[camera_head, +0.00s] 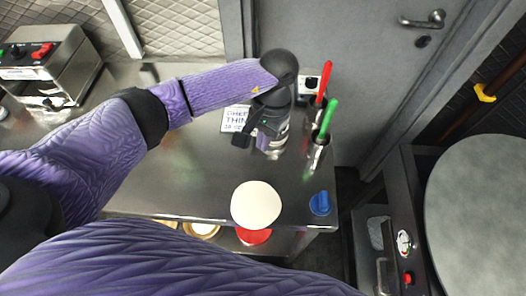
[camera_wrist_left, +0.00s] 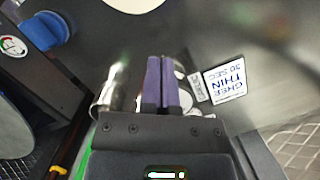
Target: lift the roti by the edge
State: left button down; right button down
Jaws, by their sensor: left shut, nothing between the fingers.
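The roti (camera_head: 256,204) is a pale, flat round disc at the front edge of the steel counter (camera_head: 200,190). Its near edge seems to reach past the counter's rim. My left gripper (camera_head: 262,143) is behind the roti, over the counter, pointing down and apart from it. In the left wrist view its purple fingers (camera_wrist_left: 162,60) are together with nothing between them. A pale edge at the top of that view (camera_wrist_left: 135,4) looks like the roti. My right gripper is not in view.
Metal holders with a red-handled tool (camera_head: 324,83) and a green-handled tool (camera_head: 329,118) stand right of my left gripper. A printed sign (camera_head: 235,119) is left of it. A blue knob-like object (camera_head: 320,203) sits right of the roti. Something red (camera_head: 253,237) shows below the roti.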

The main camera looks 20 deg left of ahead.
aim_at(254, 178)
pick_arm(q)
jog(key=x, duration=1)
jog(key=shift+s+r, duration=0.1)
jog(key=shift+s, duration=0.1)
jog(key=shift+a, duration=0.1)
